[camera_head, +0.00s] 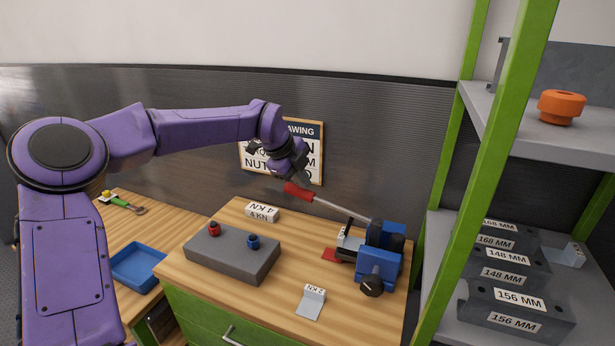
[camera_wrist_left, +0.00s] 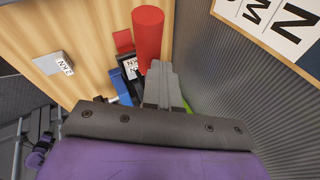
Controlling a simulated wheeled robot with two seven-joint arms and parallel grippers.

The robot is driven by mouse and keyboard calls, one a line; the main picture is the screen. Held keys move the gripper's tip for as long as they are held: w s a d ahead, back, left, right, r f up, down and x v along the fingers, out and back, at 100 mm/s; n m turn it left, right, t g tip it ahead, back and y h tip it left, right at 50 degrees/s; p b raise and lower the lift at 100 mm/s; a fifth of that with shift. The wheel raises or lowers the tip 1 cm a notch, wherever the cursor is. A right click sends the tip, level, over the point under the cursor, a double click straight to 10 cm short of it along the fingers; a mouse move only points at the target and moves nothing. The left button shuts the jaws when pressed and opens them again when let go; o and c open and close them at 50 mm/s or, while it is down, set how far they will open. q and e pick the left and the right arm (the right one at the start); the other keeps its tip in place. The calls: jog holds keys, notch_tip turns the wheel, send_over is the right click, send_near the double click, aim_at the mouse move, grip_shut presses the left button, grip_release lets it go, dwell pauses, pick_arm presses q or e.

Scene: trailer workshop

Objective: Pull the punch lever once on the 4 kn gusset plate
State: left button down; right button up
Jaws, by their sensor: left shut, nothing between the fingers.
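The punch (camera_head: 375,268) is a blue machine at the right of the wooden bench. Its lever (camera_head: 335,208) slants up and left to a red grip (camera_head: 297,191). My left gripper (camera_head: 300,181) is shut and empty, right at the upper side of the red grip; I cannot tell whether they touch. In the left wrist view its shut fingers (camera_wrist_left: 162,85) are beside the red grip (camera_wrist_left: 148,35). A small labelled plate (camera_wrist_left: 130,66) sits at the punch, its number unreadable. White pieces labelled 4 KN (camera_head: 262,214) lie at the bench's back. My right gripper is not in view.
A grey block (camera_head: 225,258) with a red and a blue knob stands left of the punch. A small labelled bracket (camera_head: 312,300) lies in front. A blue tray (camera_head: 138,266) is at left. A green-posted shelf (camera_head: 480,150) rises close at right.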

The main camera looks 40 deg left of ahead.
aim_at(318, 201)
pick_arm(q)
jog(key=shift+s+a+f+b, duration=0.1)
jog(key=shift+a+f+b, duration=0.15)
jog(key=shift+f+b, duration=0.3)
jog(key=shift+s+a+f+b, duration=0.1)
jog(key=shift+a+f+b, duration=0.2)
jog(key=shift+f, duration=0.4)
dwell(0.9)
dwell(0.5)
jog(key=shift+w+d+r+p, duration=0.15)
jog(key=shift+d+r+p, duration=0.45)
jog(key=shift+r, duration=0.7)
jog(key=shift+w+d+r+p, duration=0.2)
jog(key=shift+d+r+p, duration=0.4)
jog(key=shift+r, duration=0.65)
jog(key=shift+w+d+r+p, duration=0.15)
jog(key=shift+d+r+p, duration=0.4)
jog(key=shift+r, duration=0.75)
jog(key=shift+r, duration=0.1)
jog(key=r, duration=0.1)
jog(key=d+r+p, duration=0.1)
jog(key=r, duration=0.1)
jog(key=d+r+p, duration=0.1)
jog(key=shift+w+r, duration=0.2)
jog(key=shift+w, duration=0.05)
jog(key=shift+a, duration=0.1)
